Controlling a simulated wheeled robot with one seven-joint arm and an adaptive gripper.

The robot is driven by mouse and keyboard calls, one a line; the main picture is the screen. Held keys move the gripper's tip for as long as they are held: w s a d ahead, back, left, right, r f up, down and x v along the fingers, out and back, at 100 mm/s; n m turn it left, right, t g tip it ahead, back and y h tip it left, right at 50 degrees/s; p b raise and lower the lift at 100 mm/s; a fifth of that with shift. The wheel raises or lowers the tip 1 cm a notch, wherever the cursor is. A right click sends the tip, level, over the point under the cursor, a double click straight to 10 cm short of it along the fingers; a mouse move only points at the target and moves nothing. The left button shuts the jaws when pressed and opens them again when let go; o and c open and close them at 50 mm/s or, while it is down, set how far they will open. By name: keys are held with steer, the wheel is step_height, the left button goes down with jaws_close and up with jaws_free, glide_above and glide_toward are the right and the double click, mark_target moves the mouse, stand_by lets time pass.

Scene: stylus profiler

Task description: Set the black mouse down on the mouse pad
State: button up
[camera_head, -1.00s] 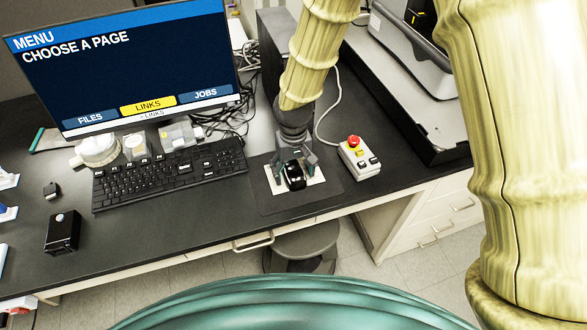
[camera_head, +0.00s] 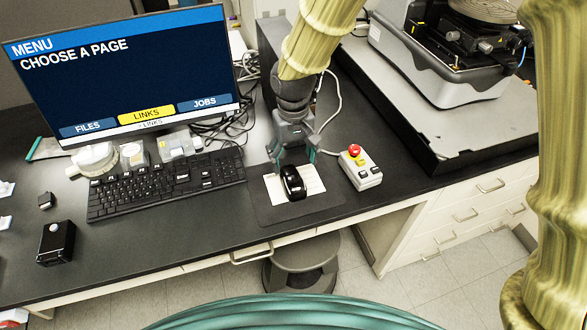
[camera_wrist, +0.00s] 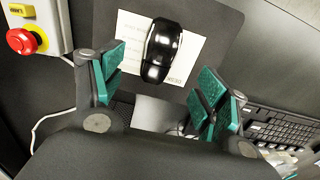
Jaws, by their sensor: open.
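The black mouse (camera_head: 293,183) rests on a white printed card (camera_head: 313,177), which lies on the dark mouse pad (camera_head: 272,213). In the wrist view the shiny mouse (camera_wrist: 161,50) lies on the card (camera_wrist: 130,42), with the pad (camera_wrist: 222,20) around it. My gripper (camera_head: 293,160) is open and empty, just behind and above the mouse in the head view. In the wrist view its teal-padded fingers (camera_wrist: 158,85) are spread wide, with the mouse beyond their tips and apart from them.
A keyboard (camera_head: 165,184) lies left of the pad. A control box with a red button (camera_head: 360,168) stands close on the right. A monitor (camera_head: 120,75) stands behind the keyboard. A black box (camera_head: 57,243) sits at the far left. A large instrument (camera_head: 440,60) is at the right.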

steer(key=shift+r, duration=1.6)
